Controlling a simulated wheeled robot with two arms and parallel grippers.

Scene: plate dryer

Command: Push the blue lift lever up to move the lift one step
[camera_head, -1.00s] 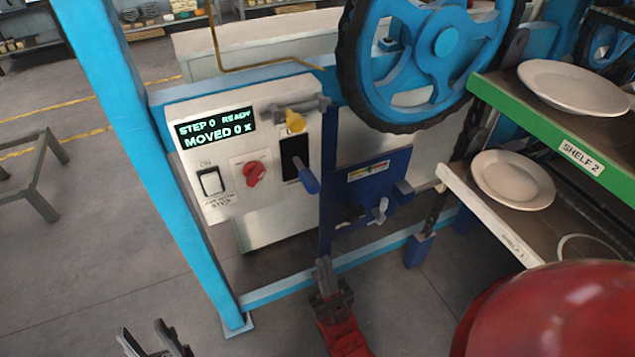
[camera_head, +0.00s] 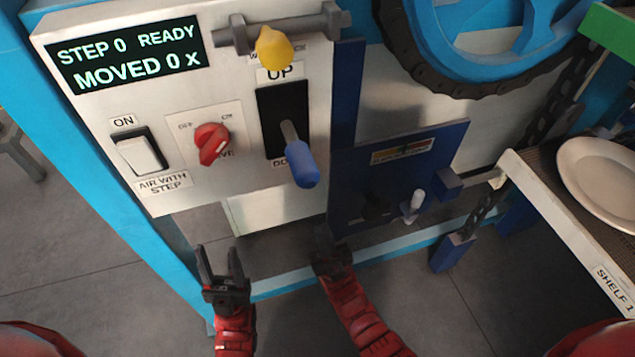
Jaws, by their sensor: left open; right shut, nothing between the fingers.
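The blue lift lever (camera_head: 301,163) sticks out of a black slot (camera_head: 284,103) marked UP at the top, on the white control panel (camera_head: 90,105). Its blue handle hangs toward the lower end of the slot. The display (camera_head: 124,56) reads "STEP 0 READY" and "MOVED 0 x". My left gripper (camera_head: 220,266) is open and empty, below the panel and to the lower left of the lever. My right gripper (camera_head: 325,245) is shut and empty, below the lever and apart from it.
A yellow knob (camera_head: 274,48) on a grey bar sits above the slot. A red rotary knob (camera_head: 211,143) and a white rocker switch (camera_head: 140,153) are left of the lever. A dark blue box (camera_head: 390,175) stands to the right. Shelf 1 holds a white plate (camera_head: 603,180).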

